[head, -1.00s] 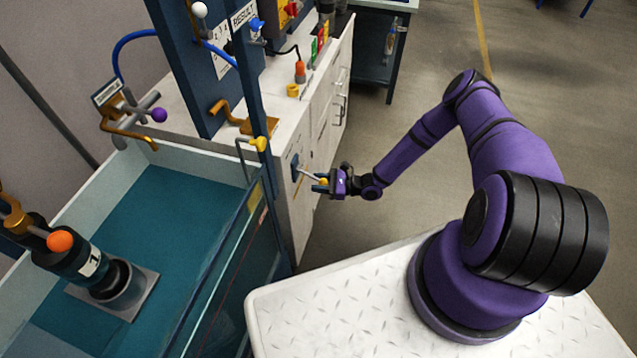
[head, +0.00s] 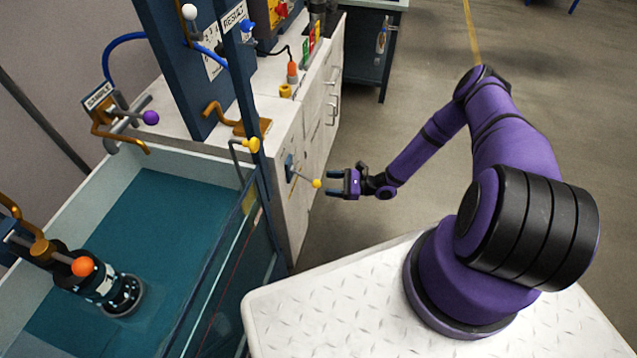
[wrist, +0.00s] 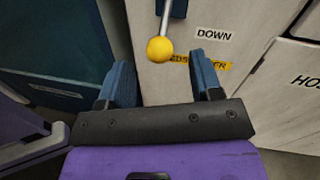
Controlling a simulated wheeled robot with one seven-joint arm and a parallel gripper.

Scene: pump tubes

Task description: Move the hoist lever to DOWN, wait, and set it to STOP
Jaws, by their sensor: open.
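The hoist lever (head: 302,177) is a thin rod with a yellow ball (head: 317,183) on its end, jutting from a blue plate on the white cabinet's side. My gripper (head: 331,183) is open and empty, just off the ball, its fingers pointing at it. In the wrist view the ball (wrist: 160,49) is just beyond the gap between the blue fingertips (wrist: 158,72), apart from both. A DOWN label (wrist: 213,35) is on the cabinet to the right of the ball. A yellow label below it is partly hidden. I cannot tell which position the lever is in.
A tank (head: 150,220) stands at left with a black cylindrical unit (head: 105,290) and an orange-ball handle (head: 83,266). Another yellow knob (head: 253,145) is on the tank's corner post. The floor around my arm is clear.

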